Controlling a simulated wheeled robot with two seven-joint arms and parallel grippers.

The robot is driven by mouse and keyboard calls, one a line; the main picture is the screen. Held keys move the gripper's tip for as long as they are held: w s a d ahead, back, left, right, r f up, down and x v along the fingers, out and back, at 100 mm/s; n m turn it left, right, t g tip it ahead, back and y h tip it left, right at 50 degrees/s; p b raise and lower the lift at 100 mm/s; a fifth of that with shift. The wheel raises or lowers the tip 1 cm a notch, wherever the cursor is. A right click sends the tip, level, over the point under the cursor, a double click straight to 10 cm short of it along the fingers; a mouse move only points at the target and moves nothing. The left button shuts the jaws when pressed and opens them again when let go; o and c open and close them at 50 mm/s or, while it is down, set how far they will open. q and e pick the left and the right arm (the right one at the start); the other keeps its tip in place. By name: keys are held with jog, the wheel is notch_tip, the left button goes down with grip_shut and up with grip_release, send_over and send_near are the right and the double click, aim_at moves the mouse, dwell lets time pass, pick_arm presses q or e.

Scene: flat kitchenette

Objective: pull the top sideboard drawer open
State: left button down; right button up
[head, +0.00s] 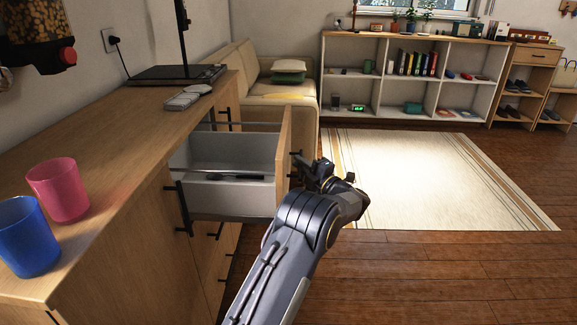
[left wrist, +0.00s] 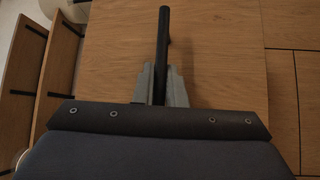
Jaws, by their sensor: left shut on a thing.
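The top sideboard drawer (head: 235,158) stands pulled out from the wooden sideboard (head: 110,140) in the head view. Its pale inside shows, with a dark long item lying in it. Its wooden front (head: 284,150) faces right. My left gripper (head: 303,164) is at the outer side of that front. In the left wrist view the fingers (left wrist: 162,85) are shut on the black bar handle (left wrist: 164,45), in front of the wooden drawer front (left wrist: 215,60). In the head view the handle is mostly hidden by the gripper. My right gripper is not in view.
A pink cup (head: 58,190) and a blue cup (head: 27,237) stand on the sideboard's near end. A black stand (head: 178,74) is at its far end. A beige sofa (head: 262,82) is behind the drawer. Open floor and a pale rug (head: 430,180) lie to the right.

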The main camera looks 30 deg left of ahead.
pick_arm(q)
jog(key=shift+w+d, duration=0.35)
jog(key=shift+d, duration=0.35)
jog(key=shift+f, duration=0.1)
jog(key=c, duration=1.5)
grip_release()
jog(key=p+v, duration=0.1)
jog(key=v, duration=0.6)
jog(key=shift+s+d+p, duration=0.1)
jog(key=shift+d+p, duration=0.2)
jog(key=shift+d, duration=0.1)
